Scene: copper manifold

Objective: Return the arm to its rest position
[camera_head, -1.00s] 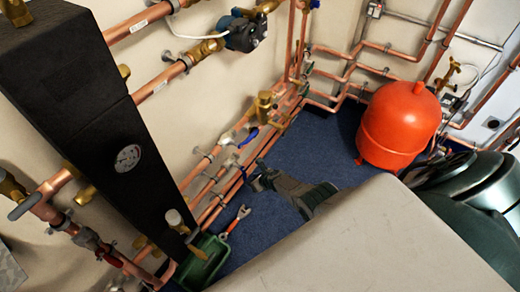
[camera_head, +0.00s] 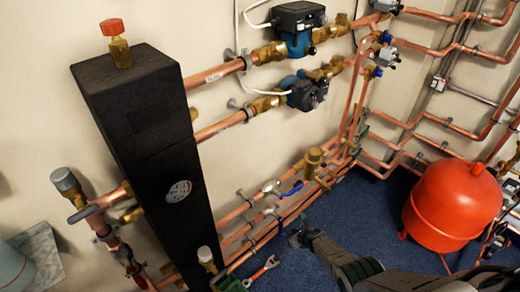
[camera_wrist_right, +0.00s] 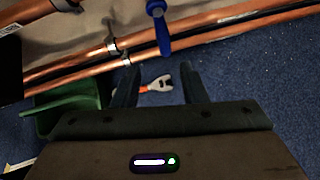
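My right arm (camera_head: 350,265) comes in from the bottom right over the blue floor. Its gripper (camera_head: 300,236) is above the floor in front of the low copper pipes. In the right wrist view the gripper (camera_wrist_right: 160,80) has its two dark fingers apart with nothing held between them. A red-handled wrench (camera_head: 262,270) lies beyond the fingers, and its metal head (camera_wrist_right: 160,84) shows between them in the wrist view. My left gripper is not seen in either view.
Copper pipes with blue-handled valves (camera_head: 292,188) run along the wall close to the right gripper. A black insulated column (camera_head: 150,150) stands left. A red tank (camera_head: 452,205) stands right. A green container (camera_wrist_right: 75,105) is left of the fingers. Blue floor (camera_head: 375,215) is open between pipes and tank.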

